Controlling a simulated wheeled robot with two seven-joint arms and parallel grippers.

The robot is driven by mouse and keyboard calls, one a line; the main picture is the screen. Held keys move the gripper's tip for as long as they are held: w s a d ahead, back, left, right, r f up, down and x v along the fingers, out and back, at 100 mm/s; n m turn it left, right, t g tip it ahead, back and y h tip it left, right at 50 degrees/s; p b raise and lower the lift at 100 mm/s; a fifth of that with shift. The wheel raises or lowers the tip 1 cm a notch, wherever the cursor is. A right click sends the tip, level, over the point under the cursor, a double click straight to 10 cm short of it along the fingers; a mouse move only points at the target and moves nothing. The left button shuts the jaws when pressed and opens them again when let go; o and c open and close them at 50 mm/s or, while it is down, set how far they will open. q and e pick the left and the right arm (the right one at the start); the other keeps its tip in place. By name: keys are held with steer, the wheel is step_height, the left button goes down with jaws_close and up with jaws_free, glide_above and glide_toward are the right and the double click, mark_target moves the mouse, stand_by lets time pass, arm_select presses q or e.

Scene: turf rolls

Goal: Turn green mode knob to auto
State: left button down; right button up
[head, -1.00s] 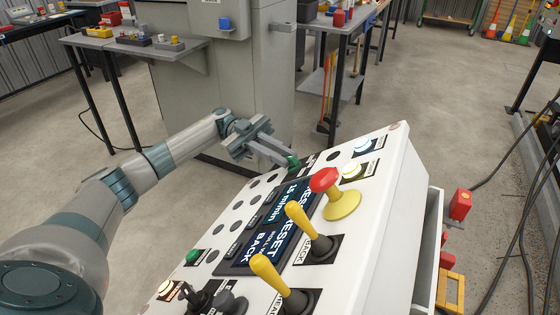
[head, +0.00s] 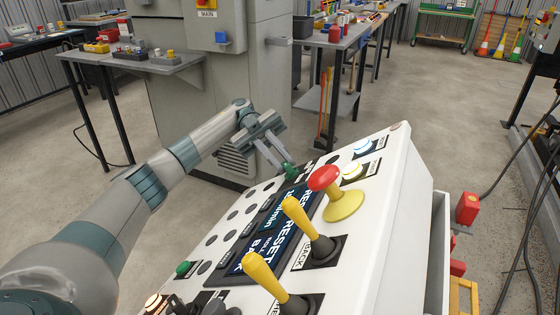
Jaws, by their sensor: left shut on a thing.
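The green mode knob (head: 290,171) stands near the far edge of the white sloped control panel (head: 372,225). My left gripper (head: 284,168) reaches in from the left and is shut on the knob, its fingers partly hiding it. The label by the knob is mostly covered and too small to read, so I cannot tell which mode it points to. My right gripper is not in view.
On the panel are a red mushroom button (head: 323,178) on a yellow base, two yellow levers (head: 299,217), a screen (head: 262,245) and a green button (head: 184,268). A grey cabinet (head: 215,95) stands behind the arm.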

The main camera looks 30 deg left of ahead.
arm_select(q)
steer(key=c, duration=1.8)
jaws_free()
steer(key=shift+r, duration=0.1)
steer(key=shift+r, duration=0.45)
step_height(320, 180, up, 3)
steer(key=shift+r, duration=0.2)
steer(key=d+r, duration=0.2)
steer(key=d, duration=0.2)
steer(key=d+r, duration=0.2)
steer(key=d, duration=0.1)
steer(key=s+d+r+p, duration=0.1)
steer(key=d+r, duration=0.1)
steer(key=d, duration=0.2)
steer(key=shift+d+r, duration=0.3)
steer(key=shift+d, duration=0.05)
